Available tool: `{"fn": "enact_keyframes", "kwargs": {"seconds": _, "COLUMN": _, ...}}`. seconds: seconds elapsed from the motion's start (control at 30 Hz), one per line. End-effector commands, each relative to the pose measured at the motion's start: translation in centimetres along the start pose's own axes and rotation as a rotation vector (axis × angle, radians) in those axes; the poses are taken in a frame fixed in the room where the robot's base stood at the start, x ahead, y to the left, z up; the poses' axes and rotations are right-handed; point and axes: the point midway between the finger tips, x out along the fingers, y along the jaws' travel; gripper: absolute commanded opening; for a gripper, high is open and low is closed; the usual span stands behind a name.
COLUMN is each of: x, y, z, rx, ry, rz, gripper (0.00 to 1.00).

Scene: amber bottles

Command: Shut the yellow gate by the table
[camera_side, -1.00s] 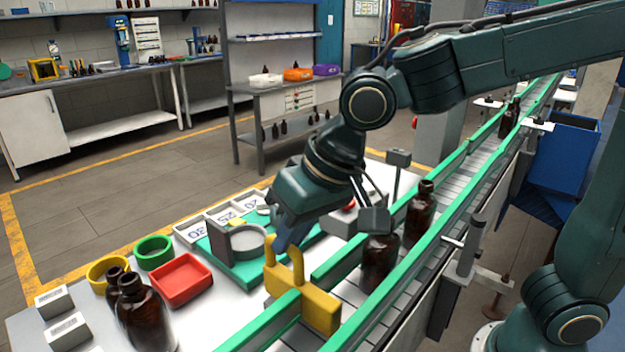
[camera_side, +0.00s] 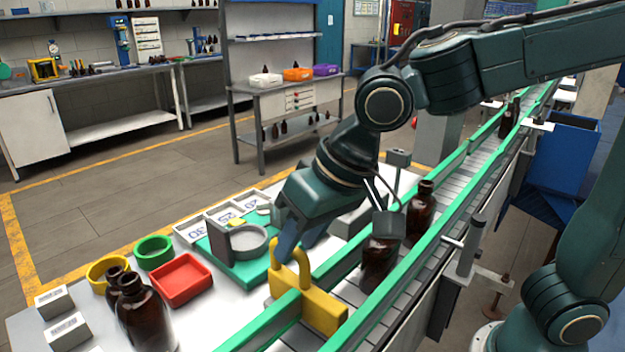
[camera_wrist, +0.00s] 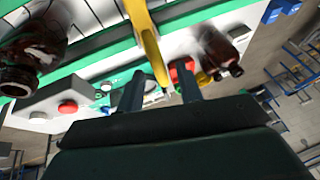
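The yellow gate (camera_side: 322,312) sits across the conveyor's near green rail and reaches part way over the lane, with its right end short of the far rail. Its upright looped yellow handle (camera_side: 303,268) stands at its left end. My gripper (camera_side: 288,246) is down at the handle. In the wrist view the two fingers of my gripper (camera_wrist: 160,90) are apart, with the yellow handle (camera_wrist: 146,40) between them and a gap visible on both sides. Contact between finger and handle cannot be told.
On the white table are a green fixture (camera_side: 245,272), a red tray (camera_side: 181,280), yellow and green rings, and two amber bottles (camera_side: 145,315).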

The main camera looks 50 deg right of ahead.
Motion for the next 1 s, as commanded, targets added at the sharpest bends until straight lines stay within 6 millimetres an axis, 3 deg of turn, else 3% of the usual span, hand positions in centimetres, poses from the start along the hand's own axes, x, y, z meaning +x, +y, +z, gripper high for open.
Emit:
{"fn": "enact_keyframes", "kwargs": {"seconds": 0.27, "x": -2.4, "y": -0.1, "z": -0.1, "rx": -0.001, "ry": 0.004, "rz": -0.004, "gripper": 0.36}}
{"fn": "enact_keyframes", "kwargs": {"seconds": 0.8, "x": -11.1, "y": -0.1, "z": 0.0, "rx": -0.002, "ry": 0.002, "rz": -0.004, "gripper": 0.36}}
{"fn": "enact_keyframes", "kwargs": {"seconds": 1.0, "x": -13.0, "y": -0.1, "z": 0.0, "rx": -0.002, "ry": 0.0, "rz": -0.001, "gripper": 0.36}}
